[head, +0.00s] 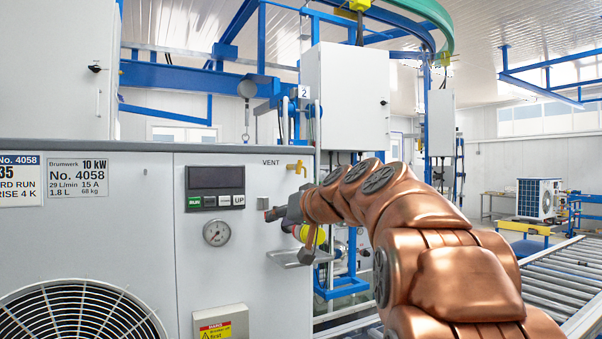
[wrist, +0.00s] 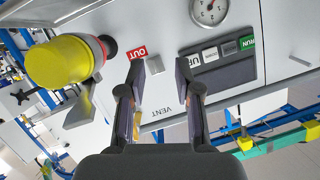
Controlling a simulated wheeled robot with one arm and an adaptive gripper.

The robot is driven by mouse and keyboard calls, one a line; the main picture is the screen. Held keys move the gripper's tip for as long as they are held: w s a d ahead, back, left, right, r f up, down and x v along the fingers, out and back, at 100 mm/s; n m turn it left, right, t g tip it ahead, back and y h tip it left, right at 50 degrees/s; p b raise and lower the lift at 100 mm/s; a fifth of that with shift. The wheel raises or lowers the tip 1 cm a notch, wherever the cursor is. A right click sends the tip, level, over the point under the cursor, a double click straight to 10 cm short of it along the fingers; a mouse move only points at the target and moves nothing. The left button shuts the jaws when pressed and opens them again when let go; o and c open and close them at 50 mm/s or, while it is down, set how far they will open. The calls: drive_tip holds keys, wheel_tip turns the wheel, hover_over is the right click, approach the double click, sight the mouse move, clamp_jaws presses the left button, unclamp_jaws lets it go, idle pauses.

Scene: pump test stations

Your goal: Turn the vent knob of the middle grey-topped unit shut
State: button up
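The yellow vent knob (head: 297,168) sticks out near the upper right of the grey-topped unit (head: 248,271), beside the printed VENT label. Its exact turn angle is too small to read. My gripper (head: 268,214) is below and left of the knob in the head view, in front of the panel. In the wrist view my gripper (wrist: 161,68) has its two fingers apart with nothing held. The VENT label shows upside down between the fingers. The knob is mostly or wholly hidden behind the left finger there.
A yellow-capped fitting (wrist: 62,64) with a red ring stands by the OUT label, close to my gripper. A small shelf (head: 287,258) juts out below. A gauge (head: 216,233) and button display (head: 215,187) sit left. A roller conveyor (head: 570,270) is at right.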

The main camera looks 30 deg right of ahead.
sight(301, 165)
drive_tip(key=s+d+r+t+h, duration=0.15)
drive_tip(key=d+r+t, duration=0.25)
drive_tip(key=d+r, duration=0.65)
drive_tip(key=shift+h, duration=0.45)
drive_tip(key=shift+w+a+r+p, duration=0.2)
drive_tip(key=shift+w+p, duration=0.2)
drive_tip(key=shift+w, duration=0.95)
drive_tip(key=shift+w+a+r+p, duration=0.15)
drive_tip(key=shift+w+p, duration=0.2)
drive_tip(key=shift+w, duration=1.05)
drive_tip(key=shift+w+a+r+p, duration=0.15)
drive_tip(key=shift+w+p, duration=0.25)
drive_tip(key=shift+w, duration=0.95)
clamp_jaws()
drive_tip(key=shift+m, duration=0.3)
